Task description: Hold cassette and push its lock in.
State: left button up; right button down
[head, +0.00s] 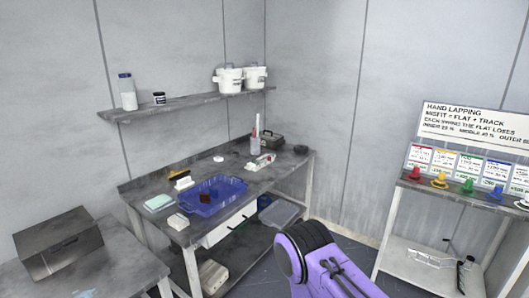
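I cannot pick out a cassette or its lock for certain in the head view. A small white and red item (261,162) lies on the dark workbench (228,168) near its back right part; it is too small to tell what it is. Neither gripper shows. A purple link of my own arm rises from the bottom edge, right of the middle, with its gripper out of sight.
A blue tray (212,196) holding a dark block (205,197) stands on the bench. A dark box (58,242) stands on a table at left. A rack (455,192) with coloured knobs stands at right. A wall shelf (185,103) carries two white buckets.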

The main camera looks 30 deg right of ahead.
aim_at(269, 158)
jog(key=z, duration=0.7)
jog(key=i, duration=0.65)
jog(key=z, duration=0.6)
